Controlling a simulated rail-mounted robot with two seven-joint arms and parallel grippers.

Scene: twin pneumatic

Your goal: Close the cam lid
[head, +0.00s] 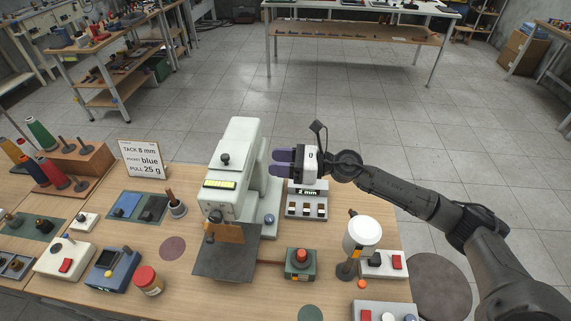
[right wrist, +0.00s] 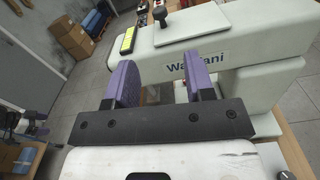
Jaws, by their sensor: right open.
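The pale green machine (head: 240,140) stands on the wooden table, with a black knob (head: 225,158) on its top and a yellow strip (head: 220,184) on its front. I cannot clearly tell which part is the cam lid or how it stands. My right gripper (head: 279,162) is open, its purple fingers pointing left, close to the right side of the machine. In the right wrist view the fingers (right wrist: 160,80) are apart with nothing held between them, and the machine (right wrist: 230,40) with its knob (right wrist: 160,14) lies beyond. My left gripper is not in view.
A box with a "2 mm" display (head: 306,206) stands beneath my right gripper, partly hidden. A green box with a red button (head: 299,263) and a white-topped lamp-like device (head: 361,236) stand in front of it. A sign (head: 140,159) and thread spools (head: 41,134) are left.

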